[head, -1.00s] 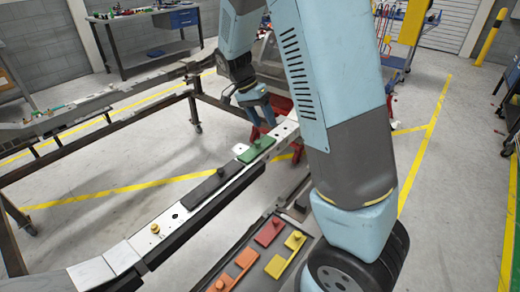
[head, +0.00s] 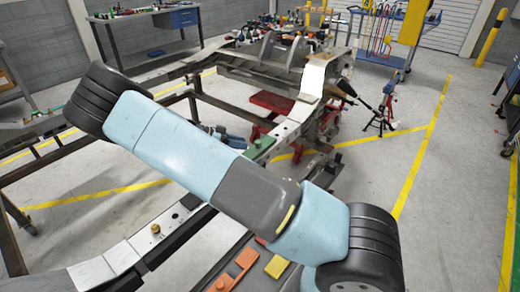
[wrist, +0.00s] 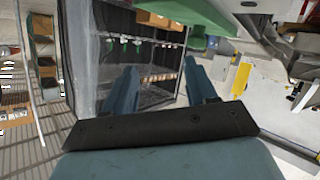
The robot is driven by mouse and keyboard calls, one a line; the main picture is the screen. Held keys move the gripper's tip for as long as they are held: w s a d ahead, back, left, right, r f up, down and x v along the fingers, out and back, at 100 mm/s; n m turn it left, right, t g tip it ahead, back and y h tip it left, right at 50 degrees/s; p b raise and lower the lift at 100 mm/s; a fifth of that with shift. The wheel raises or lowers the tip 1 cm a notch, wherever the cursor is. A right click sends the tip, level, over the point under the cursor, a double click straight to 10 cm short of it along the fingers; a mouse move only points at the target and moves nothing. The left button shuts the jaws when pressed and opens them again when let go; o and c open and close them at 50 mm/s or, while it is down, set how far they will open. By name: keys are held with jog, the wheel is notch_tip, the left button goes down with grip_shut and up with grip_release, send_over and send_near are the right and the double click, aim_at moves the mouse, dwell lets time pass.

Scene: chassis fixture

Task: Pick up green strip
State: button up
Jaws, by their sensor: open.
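The green strip (head: 259,149) lies on the light metal rail, partly hidden behind my arm in the head view. A green piece, likely the same strip, shows at the top of the wrist view (wrist: 190,10), cut off by the frame edge. My gripper (wrist: 160,72) is open, with its two blue-grey fingers spread and nothing between them. The green piece lies beyond the fingertips, apart from them. In the head view my arm hides most of the gripper; small blue parts, perhaps its fingers, show left of the green strip.
The rail (head: 165,225) carries a brass knob (head: 155,228). An orange strip (head: 236,268) and a yellow strip (head: 277,266) lie on a dark tray in front. A red stand is behind the rail. Open floor lies to the right.

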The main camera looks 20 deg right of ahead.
jog(key=w+a+f+m+t+h, duration=0.1)
jog(key=w+a+f+t+h, duration=0.2)
jog(key=a+f+h, duration=0.15)
send_near(258, 141)
jog(key=d, duration=0.4)
jog(key=shift+s+d, duration=0.3)
jog(key=shift+s, duration=0.1)
jog(key=shift+w+d, duration=0.25)
jog(key=shift+d, duration=1.05)
jog(key=shift+w+d, duration=0.25)
jog(key=shift+d, duration=1.1)
jog(key=shift+c, duration=0.4)
grip_shut()
